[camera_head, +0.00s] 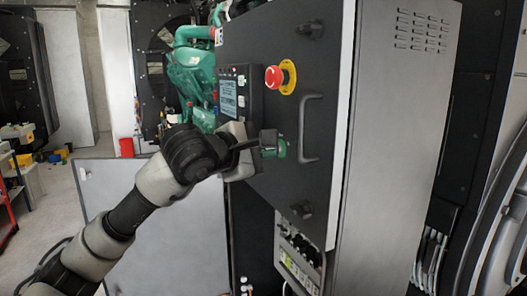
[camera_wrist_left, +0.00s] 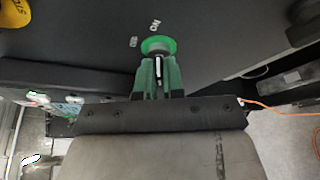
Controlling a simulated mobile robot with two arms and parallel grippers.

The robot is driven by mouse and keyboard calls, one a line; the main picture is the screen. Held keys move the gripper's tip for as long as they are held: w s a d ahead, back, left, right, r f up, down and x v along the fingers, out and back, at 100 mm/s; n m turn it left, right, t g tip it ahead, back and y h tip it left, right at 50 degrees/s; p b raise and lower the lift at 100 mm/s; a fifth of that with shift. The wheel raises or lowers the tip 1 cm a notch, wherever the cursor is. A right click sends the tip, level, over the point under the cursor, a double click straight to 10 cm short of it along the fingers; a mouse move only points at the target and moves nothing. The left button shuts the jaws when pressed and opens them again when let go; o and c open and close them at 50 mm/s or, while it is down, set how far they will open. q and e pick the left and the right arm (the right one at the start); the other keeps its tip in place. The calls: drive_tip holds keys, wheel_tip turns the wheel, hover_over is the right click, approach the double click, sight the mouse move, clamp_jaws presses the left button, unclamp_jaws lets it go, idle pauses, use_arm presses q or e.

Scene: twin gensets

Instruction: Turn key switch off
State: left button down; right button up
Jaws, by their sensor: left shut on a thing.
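The key switch (camera_head: 282,148) is on the dark control panel, below the red emergency stop and left of the handle. In the left wrist view the key switch (camera_wrist_left: 158,44) has a round green plate, with a label reading ON above it and another small label to its left. My left gripper (camera_head: 271,147) is at the switch, its arm coming in from the left. In the left wrist view the green fingers of my left gripper (camera_wrist_left: 158,72) are shut on the key switch from both sides. The fingers partly hide its key. My right gripper is not in view.
A red emergency stop button (camera_head: 274,77) with a yellow collar is above the switch. A black door handle (camera_head: 311,128) stands out close to its right. A display (camera_head: 229,96) is to the left. An open light-grey door (camera_head: 150,240) is behind my left arm.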

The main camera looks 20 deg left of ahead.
use_arm(q)
drive_tip(key=shift+n+g+b, duration=0.4)
drive_tip(key=shift+n+b, duration=0.2)
drive_tip(key=shift+b, duration=0.05)
drive_tip(key=shift+n+g+h+b, duration=0.4)
drive_tip(key=shift+n+b, duration=0.05)
drive_tip(key=shift+n, duration=0.55)
drive_tip(key=shift+n+g+h+b, duration=0.3)
drive_tip(key=shift+n+g+h, duration=0.3)
drive_tip(key=shift+n, duration=0.6)
drive_tip(key=shift+w+a+r+n+g+h, duration=0.1)
drive_tip(key=shift+n+g+h, duration=0.6)
drive_tip(key=shift+n, duration=0.6)
drive_tip(key=c, duration=1.2)
unclamp_jaws()
drive_tip(key=shift+c, duration=0.2)
